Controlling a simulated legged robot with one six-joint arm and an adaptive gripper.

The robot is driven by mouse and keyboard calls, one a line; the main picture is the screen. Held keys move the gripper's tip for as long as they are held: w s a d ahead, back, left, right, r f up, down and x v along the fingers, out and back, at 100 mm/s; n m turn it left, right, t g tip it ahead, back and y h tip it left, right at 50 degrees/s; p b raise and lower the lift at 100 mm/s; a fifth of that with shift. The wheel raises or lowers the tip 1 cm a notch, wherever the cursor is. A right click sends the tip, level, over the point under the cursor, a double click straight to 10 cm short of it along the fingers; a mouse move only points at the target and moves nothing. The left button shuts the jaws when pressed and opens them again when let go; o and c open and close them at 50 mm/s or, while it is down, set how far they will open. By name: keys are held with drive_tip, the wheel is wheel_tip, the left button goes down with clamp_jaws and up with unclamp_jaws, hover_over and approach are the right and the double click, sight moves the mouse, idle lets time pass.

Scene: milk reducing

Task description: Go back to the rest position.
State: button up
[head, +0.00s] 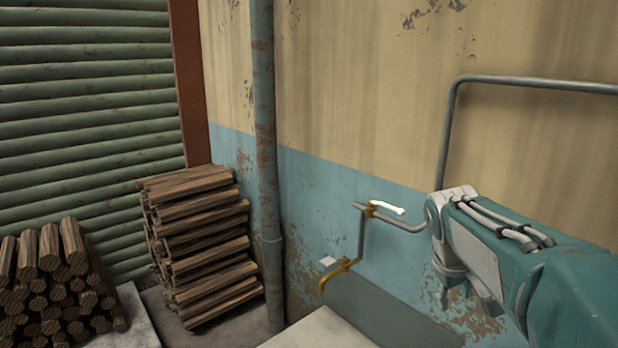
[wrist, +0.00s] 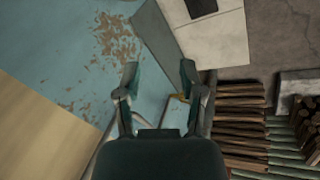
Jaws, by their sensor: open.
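My gripper (wrist: 159,80) is open and empty in the wrist view, its two dark fingers spread apart. The blue lower wall and part of a tap lie beyond it. In the head view my teal arm comes in from the right, in front of the wall, and the fingers are hard to make out there. A pipe tap with a white lever (head: 386,208) and a yellow spout (head: 338,274) is on the wall just left of the arm. Part of the yellow spout also shows beside the right finger in the wrist view (wrist: 180,97).
A pale slab top (head: 318,333) lies below the spout; a dark object (wrist: 200,6) shows on it in the wrist view. A vertical pipe (head: 266,170) stands left of the tap. Stacked firewood (head: 205,245) and a log pile (head: 55,285) stand at left.

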drive_tip(key=s+a+f+m+t+y, duration=0.1)
drive_tip(key=s+a+f, duration=0.1)
drive_tip(key=s+a, duration=0.3)
drive_tip(key=s+a+f+m+t+y, duration=0.2)
drive_tip(key=s+a, duration=0.3)
drive_tip(key=s, duration=0.9)
drive_tip(key=shift+f, duration=0.25)
